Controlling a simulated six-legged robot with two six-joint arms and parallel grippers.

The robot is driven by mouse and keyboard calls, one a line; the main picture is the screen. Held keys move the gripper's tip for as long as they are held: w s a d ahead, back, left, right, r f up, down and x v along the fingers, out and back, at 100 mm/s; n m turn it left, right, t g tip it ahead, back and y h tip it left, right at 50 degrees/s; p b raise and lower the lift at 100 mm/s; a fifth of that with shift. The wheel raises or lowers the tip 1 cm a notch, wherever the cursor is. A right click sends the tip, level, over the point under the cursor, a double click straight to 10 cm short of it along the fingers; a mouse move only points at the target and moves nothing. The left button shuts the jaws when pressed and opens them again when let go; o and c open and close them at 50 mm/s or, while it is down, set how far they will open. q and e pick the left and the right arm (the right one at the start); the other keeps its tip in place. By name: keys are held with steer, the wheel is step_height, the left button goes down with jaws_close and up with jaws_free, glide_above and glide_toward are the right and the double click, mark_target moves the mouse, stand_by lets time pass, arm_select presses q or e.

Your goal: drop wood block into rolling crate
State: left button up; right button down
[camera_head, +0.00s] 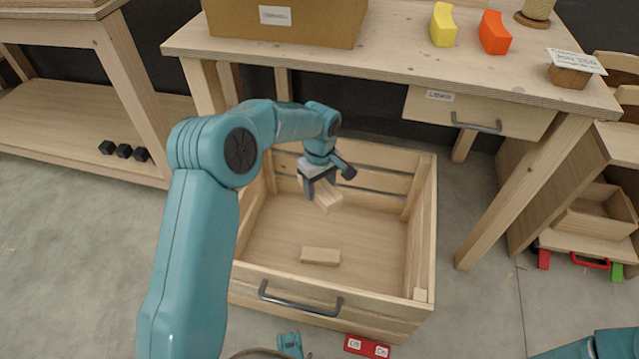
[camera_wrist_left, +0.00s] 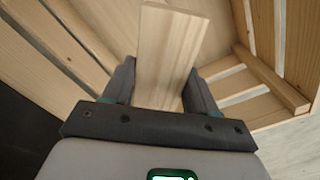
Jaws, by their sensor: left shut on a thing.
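The rolling crate (camera_head: 425,230) is an open wooden box with slatted walls and a dark handle on its front, standing on the floor. My left gripper (camera_head: 318,188) is over the inside of the crate, shut on a pale wood block (camera_head: 327,197). In the left wrist view the wood block (camera_wrist_left: 168,60) sticks out between the two dark fingers (camera_wrist_left: 158,88), with crate slats behind it. A second wood block (camera_head: 320,256) lies on the crate floor near the front. My right gripper is not in view; only a bit of teal arm shows at the bottom right.
A wooden workbench (camera_head: 390,65) with a drawer stands behind the crate, bearing a cardboard box (camera_head: 290,20), a yellow piece (camera_head: 443,25) and an orange piece (camera_head: 494,33). A red labelled object (camera_head: 367,346) lies in front of the crate. Grey floor is open at the left.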

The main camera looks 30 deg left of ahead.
mark_target(319, 185)
arm_select(q)
step_height(319, 185, down, 3)
steer(key=shift+r+b, duration=0.1)
steer(key=shift+b, duration=0.6)
steer(key=o, duration=1.2)
step_height(319, 185, up, 16)
steer(key=p, duration=0.6)
steer(key=shift+r, duration=0.2)
